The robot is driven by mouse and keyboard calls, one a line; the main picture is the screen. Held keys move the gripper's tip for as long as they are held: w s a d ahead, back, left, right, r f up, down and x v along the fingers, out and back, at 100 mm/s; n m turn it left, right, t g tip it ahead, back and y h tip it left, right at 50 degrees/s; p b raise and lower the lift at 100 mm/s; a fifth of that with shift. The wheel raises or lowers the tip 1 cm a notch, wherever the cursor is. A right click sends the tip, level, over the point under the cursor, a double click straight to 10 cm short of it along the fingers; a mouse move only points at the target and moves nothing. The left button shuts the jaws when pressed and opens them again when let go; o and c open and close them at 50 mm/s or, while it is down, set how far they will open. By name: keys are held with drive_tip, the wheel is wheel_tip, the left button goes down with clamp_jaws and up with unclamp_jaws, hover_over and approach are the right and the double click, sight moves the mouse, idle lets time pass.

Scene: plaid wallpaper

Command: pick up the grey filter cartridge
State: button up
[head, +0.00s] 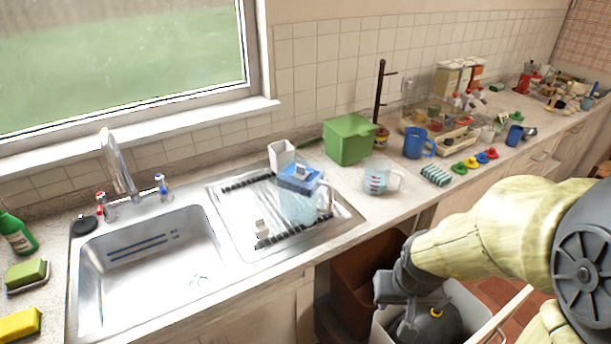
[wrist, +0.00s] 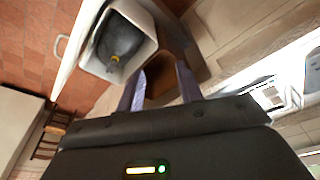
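I cannot make out the cartridge in the wrist view.
A white bin (head: 465,300) with a dark grey bulging thing inside and a brown bin (head: 368,262) stand under the counter by my gripper. A white open container (head: 281,155), green box (head: 349,139) and measuring cup (head: 380,177) stand around the drainboard. The sink (head: 150,260) is left.

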drive_tip(key=o, duration=0.4)
drive_tip(key=shift+a, duration=0.1)
drive_tip(key=shift+c, duration=0.2)
drive_tip(key=w+a+r+n+t+h+p, duration=0.1)
drive_tip(key=w+a+r+n+h+p, duration=0.15)
drive_tip(key=w+a+n, duration=0.45)
drive_tip(key=w+a+r+n+t+h+p, duration=0.1)
drive_tip(key=w+a+r+n+h+p, duration=0.2)
drive_tip(key=w+n, duration=0.65)
drive_tip(key=w+a+r+n+t+p, duration=0.1)
drive_tip(key=a+r+n+t, duration=0.1)
drive_tip(key=a+n, duration=0.2)
drive_tip(key=w+a+r+n+t+p, duration=0.1)
drive_tip(key=w+a+r+n+t, duration=0.1)
drive_tip(key=a+n, duration=0.3)
drive_tip(key=w+a+r+n+t+p, duration=0.1)
drive_tip(key=a+n, duration=0.4)
drive_tip(key=a, duration=0.5)
drive_tip(key=w+r+t, duration=0.1)
drive_tip(key=t, duration=0.1)
drive_tip(key=shift+w+r+t+p, duration=0.25)
drive_tip(key=shift+r+t+p, duration=0.05)
drive_tip(key=shift+r+p, duration=0.1)
drive_tip(key=shift+w+h, duration=0.1)
drive_tip(key=shift+h, duration=0.15)
